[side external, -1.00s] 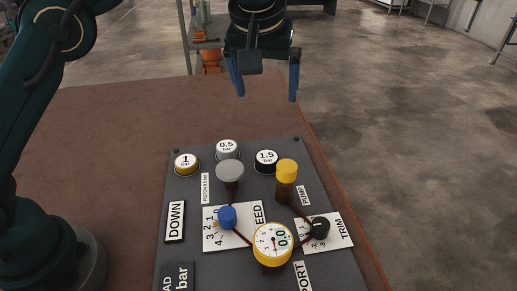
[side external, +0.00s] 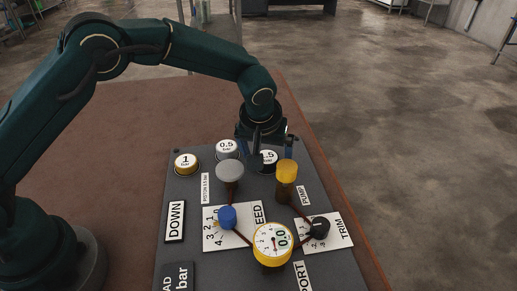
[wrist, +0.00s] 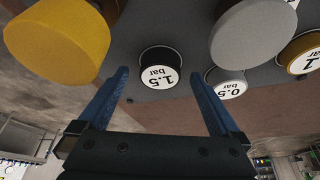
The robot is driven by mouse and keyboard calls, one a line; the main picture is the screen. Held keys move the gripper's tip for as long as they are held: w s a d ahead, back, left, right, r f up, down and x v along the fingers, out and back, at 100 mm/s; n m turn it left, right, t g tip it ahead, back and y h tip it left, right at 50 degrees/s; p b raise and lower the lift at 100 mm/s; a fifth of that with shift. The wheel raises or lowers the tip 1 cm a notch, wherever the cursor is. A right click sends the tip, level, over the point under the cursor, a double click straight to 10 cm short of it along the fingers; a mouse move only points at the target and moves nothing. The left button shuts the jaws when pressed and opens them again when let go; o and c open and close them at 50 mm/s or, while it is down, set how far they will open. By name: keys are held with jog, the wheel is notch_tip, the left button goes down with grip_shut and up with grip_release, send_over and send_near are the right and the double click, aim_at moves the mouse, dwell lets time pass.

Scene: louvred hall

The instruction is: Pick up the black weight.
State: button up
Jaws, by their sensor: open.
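The black weight (side external: 269,157) is a short disc with a white top marked 1.5 bar. It sits at the far edge of the dark panel, partly hidden by my gripper in the side view. My gripper (side external: 271,153) is low over it, pointing down, open and empty. In the wrist view the weight (wrist: 159,70) lies between the lines of my blue fingers (wrist: 160,74), near their tips, with a gap on each side. I cannot tell the exact height of the fingertips over the panel.
The grey 0.5 bar weight (side external: 227,148) and yellow 1 bar weight (side external: 186,163) stand to the left. A grey-topped knob (side external: 230,171) and a yellow-capped post (side external: 287,172) rise close by. A yellow gauge (side external: 272,243), blue knob (side external: 227,217) and black knob (side external: 319,228) are nearer the camera.

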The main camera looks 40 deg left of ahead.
jog(key=shift+w+f, duration=0.1)
jog(key=shift+f, duration=0.2)
grip_shut()
jog(key=shift+r, duration=0.1)
